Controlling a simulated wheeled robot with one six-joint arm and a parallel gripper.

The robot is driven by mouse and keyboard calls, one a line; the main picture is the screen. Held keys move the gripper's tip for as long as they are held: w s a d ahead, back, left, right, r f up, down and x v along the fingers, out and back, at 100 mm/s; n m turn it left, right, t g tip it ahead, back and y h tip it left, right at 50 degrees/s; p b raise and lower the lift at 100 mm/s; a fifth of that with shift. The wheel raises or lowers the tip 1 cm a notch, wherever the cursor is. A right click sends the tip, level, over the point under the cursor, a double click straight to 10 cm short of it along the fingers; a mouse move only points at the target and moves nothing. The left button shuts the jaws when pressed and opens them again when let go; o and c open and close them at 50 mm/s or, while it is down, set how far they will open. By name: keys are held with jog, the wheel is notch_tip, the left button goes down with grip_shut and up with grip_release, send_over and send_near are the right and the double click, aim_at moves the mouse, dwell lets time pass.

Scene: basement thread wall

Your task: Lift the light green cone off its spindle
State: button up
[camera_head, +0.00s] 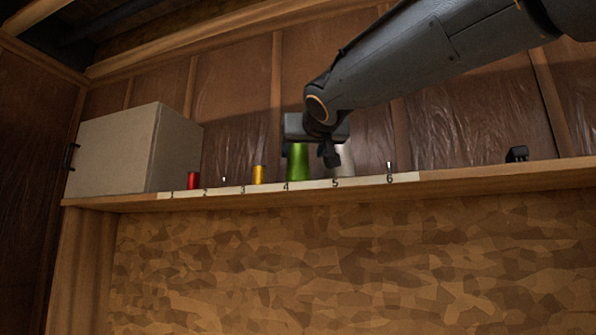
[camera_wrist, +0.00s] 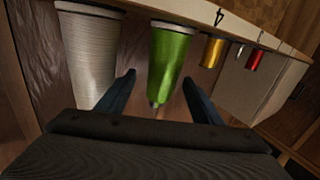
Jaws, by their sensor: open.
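The light green cone (camera_head: 298,163) stands upright at the number 4 mark on the shelf. It also shows in the wrist view (camera_wrist: 168,62), with a short spindle tip (camera_wrist: 154,103) showing at its narrow end. My gripper (camera_head: 318,150) is at the cone's upper part in the head view and hides its top. In the wrist view my gripper's two fingers (camera_wrist: 158,84) are open, one on each side of the cone's narrow end. Gaps show between the fingers and the cone. Nothing is held.
A grey-white cone (camera_wrist: 95,55) stands close beside the green one at 5. A yellow spool (camera_head: 258,175) and a red spool (camera_head: 193,181) stand left. Spindle 6 (camera_head: 389,168) is bare. A cardboard box (camera_head: 120,150) fills the shelf's left end. A small black object (camera_head: 517,154) lies right.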

aim_at(296, 158)
jog(key=shift+w+a+r+p, duration=0.1)
jog(key=shift+w+r+p, duration=0.1)
jog(key=shift+w, duration=0.35)
jog(key=shift+w+a+r+p, duration=0.1)
jog(key=shift+w+p, duration=0.05)
jog(key=shift+w, duration=0.35)
jog(key=shift+w+a+f+p, duration=0.1)
jog(key=shift+w+a+p, duration=0.25)
jog(key=shift+w, duration=0.65)
jog(key=shift+w+a+f+p, duration=0.1)
jog(key=shift+w+a+p, duration=0.1)
jog(key=shift+w+p, duration=0.55)
jog(key=shift+w+a+p, duration=0.15)
jog(key=shift+w+a, duration=0.15)
jog(key=shift+w, duration=0.9)
jog(key=c, duration=1.2)
jog(key=shift+r, duration=0.1)
notch_tip(296, 158, up, 18)
jog(key=p, duration=0.4)
